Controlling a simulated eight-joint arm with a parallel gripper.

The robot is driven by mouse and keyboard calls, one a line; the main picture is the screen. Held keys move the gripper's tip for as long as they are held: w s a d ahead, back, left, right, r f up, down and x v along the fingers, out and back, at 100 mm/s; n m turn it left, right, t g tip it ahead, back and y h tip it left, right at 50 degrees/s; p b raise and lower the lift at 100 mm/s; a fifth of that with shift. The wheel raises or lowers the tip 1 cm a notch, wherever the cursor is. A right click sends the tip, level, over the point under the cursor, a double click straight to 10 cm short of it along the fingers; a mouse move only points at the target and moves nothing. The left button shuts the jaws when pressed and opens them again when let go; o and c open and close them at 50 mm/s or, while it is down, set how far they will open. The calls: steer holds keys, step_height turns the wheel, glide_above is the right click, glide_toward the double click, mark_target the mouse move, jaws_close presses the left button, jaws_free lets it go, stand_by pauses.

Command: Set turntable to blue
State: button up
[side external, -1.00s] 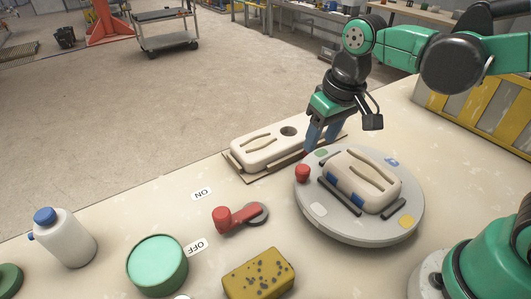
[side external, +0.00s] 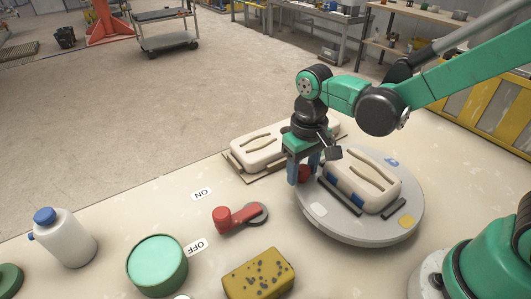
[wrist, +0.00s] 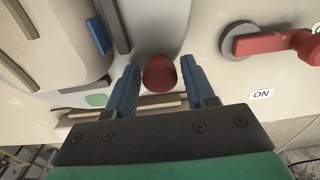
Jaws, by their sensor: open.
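The grey round turntable (side external: 372,232) carries a cream block with grooves (side external: 366,180) between dark bars. Its rim has a blue patch (side external: 391,162), a yellow patch (side external: 407,221) and a white patch (side external: 319,209). A green patch (wrist: 97,100) shows in the wrist view. A red knob (side external: 304,173) stands at the turntable's left edge. My gripper (side external: 303,179) is over that edge, pointing down. In the wrist view its blue fingers (wrist: 164,84) are open, one on each side of the red knob (wrist: 159,73), with small gaps.
A red lever (side external: 237,217) lies between ON and OFF labels. A second cream block (side external: 262,151) lies on a board behind. A yellow sponge (side external: 258,273), green round tub (side external: 157,263) and white bottle (side external: 64,238) stand in front and left. Bare table lies around the ON label.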

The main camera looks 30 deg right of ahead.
jaws_close()
stand_by(1.4)
